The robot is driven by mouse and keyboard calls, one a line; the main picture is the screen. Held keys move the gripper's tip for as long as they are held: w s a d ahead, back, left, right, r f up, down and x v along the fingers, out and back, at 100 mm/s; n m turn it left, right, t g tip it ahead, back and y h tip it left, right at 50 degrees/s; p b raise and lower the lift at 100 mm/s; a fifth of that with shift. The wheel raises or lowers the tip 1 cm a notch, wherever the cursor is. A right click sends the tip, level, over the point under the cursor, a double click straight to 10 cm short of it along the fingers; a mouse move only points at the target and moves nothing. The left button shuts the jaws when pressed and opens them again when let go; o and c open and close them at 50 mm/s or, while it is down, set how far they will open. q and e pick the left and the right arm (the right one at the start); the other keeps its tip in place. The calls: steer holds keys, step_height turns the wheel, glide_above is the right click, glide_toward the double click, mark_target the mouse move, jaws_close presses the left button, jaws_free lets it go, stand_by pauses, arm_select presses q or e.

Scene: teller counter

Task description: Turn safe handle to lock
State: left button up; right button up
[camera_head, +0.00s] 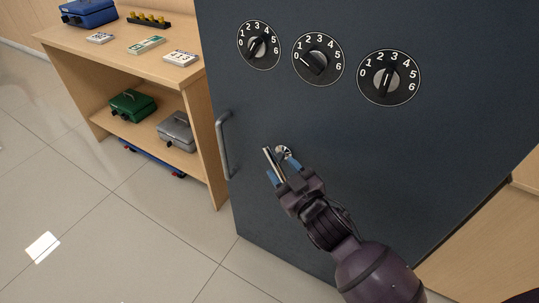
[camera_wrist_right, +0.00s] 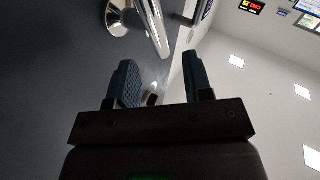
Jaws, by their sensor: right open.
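A dark blue-grey safe door (camera_head: 330,130) fills the middle and right of the head view. A short silver lever handle (camera_head: 269,160) sticks out from a round mount (camera_head: 283,152) low on the door. My right gripper (camera_head: 282,174) is just below the handle, its two blue-padded fingers apart. In the right wrist view the handle (camera_wrist_right: 151,22) passes just ahead of the open fingers (camera_wrist_right: 158,85), with nothing clearly between them. Whether a finger touches the handle cannot be told. My left gripper is not in view.
Three numbered dials (camera_head: 318,58) sit above the handle on the door. A vertical pull bar (camera_head: 223,145) is at the door's left edge. A wooden shelf unit (camera_head: 170,75) at left holds cash boxes (camera_head: 132,104) and small cards. The tiled floor is clear at lower left.

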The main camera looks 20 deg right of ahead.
mark_target(273, 158)
steer(key=w, duration=0.3)
steer(key=w+b, duration=0.1)
steer(key=w, duration=0.1)
steer(key=shift+a+f, duration=0.15)
steer(key=shift+a, duration=0.2)
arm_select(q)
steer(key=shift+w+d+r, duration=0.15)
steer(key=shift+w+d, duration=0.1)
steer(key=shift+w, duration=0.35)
arm_select(e)
steer(key=shift+w, duration=0.45)
steer(key=shift+c, duration=0.4)
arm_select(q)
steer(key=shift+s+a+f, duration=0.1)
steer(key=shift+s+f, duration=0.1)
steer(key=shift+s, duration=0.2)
arm_select(e)
steer(key=shift+r, duration=0.2)
jaws_close()
